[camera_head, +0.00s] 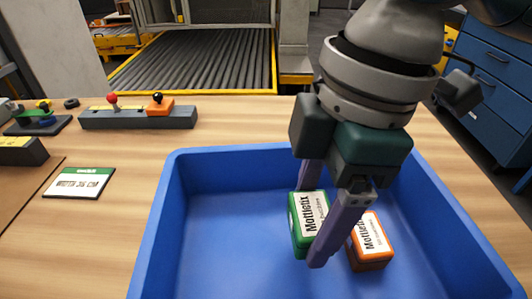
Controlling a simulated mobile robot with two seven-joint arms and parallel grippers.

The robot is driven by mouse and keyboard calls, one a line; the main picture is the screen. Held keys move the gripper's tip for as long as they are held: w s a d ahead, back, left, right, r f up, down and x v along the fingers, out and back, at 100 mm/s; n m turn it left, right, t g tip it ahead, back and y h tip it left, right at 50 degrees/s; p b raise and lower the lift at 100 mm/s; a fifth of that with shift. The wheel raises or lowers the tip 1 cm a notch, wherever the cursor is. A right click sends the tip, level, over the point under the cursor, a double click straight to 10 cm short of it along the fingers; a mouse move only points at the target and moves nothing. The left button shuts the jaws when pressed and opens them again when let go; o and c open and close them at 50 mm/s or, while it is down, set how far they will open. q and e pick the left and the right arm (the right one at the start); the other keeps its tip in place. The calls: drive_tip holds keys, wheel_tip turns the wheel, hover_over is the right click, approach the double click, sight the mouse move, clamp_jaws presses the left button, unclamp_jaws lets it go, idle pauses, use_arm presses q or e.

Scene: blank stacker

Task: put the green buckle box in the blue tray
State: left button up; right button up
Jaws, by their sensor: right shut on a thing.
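The blue tray (173,217) stands on the wooden table in the front middle. The green buckle box (298,238) has a white label and is inside the tray, between the fingers of my right gripper (312,228). My right gripper is shut on it, with its fingers reaching down into the tray. One finger covers part of the box, so I cannot tell whether its underside touches the tray floor. My left gripper is not in view.
An orange box (371,240) with a white label sits in the tray, just right of the green box. The tray's left part is empty. A grey control bar (138,117) and a green-and-white card (78,183) lie left of the tray.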

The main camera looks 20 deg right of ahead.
sight(308, 240)
wheel_tip(308, 240, down, 5)
drive_tip(key=shift+r+b, duration=0.2)
drive_tip(key=shift+b, duration=0.45)
drive_tip(key=o, duration=1.4)
drive_tip(key=shift+f, duration=0.1)
drive_tip(key=shift+o, duration=0.2)
drive_tip(key=r+p, duration=0.1)
drive_tip(key=r, duration=0.2)
drive_tip(key=d+r+p, duration=0.1)
drive_tip(key=r, duration=0.3)
drive_tip(key=r+p, duration=0.1)
drive_tip(key=r, duration=0.3)
drive_tip(key=shift+s+d, duration=0.1)
drive_tip(key=shift+d, duration=0.2)
drive_tip(key=shift+d+r, duration=0.1)
drive_tip(key=shift+r, duration=0.5)
